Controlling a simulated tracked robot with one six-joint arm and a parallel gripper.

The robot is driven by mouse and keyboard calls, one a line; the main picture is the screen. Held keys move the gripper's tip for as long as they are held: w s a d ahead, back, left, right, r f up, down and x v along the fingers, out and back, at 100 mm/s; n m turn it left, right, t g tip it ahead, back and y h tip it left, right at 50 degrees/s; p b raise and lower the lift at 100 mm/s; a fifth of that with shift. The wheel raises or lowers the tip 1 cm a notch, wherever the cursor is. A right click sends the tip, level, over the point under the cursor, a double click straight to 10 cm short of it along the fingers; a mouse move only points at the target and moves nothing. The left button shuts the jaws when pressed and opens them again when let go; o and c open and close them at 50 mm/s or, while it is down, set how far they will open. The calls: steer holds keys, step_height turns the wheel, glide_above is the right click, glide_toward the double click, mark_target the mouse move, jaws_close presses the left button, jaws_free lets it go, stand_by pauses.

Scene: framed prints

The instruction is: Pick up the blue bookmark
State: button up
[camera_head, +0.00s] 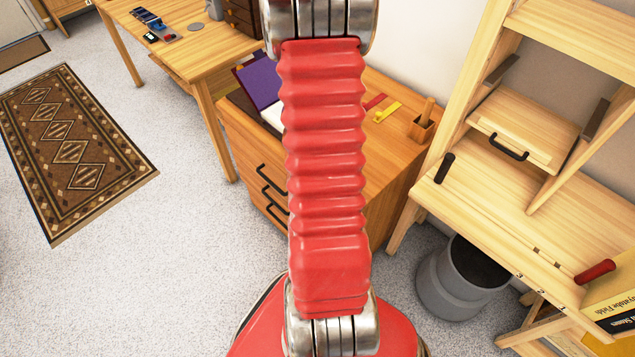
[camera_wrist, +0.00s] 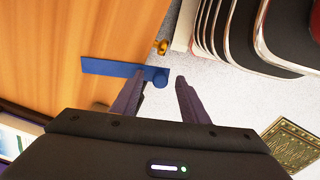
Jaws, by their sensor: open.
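The blue bookmark (camera_wrist: 108,68) shows in the wrist view as a flat strip with a rounded end. It lies on an orange-brown wooden surface (camera_wrist: 75,30), and its rounded end reaches past the edge over the pale floor. My gripper (camera_wrist: 160,79) is open. Its left finger crosses in front of the strip near the rounded end, and the right finger is to the right of that end. The rounded end appears between the fingertips; I cannot tell the height gap. In the head view my red arm covers the middle, and neither the gripper nor the blue bookmark shows.
In the head view, a wooden drawer cabinet (camera_head: 250,150) carries a purple-covered book (camera_head: 258,82), a red strip (camera_head: 375,102), a yellow strip (camera_head: 388,112) and a small wooden holder (camera_head: 421,127). A grey bin (camera_head: 440,290) and a wooden desk (camera_head: 475,205) stand to the right.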

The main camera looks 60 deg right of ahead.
steer(key=shift+c, duration=0.3)
jaws_close()
stand_by(0.5)
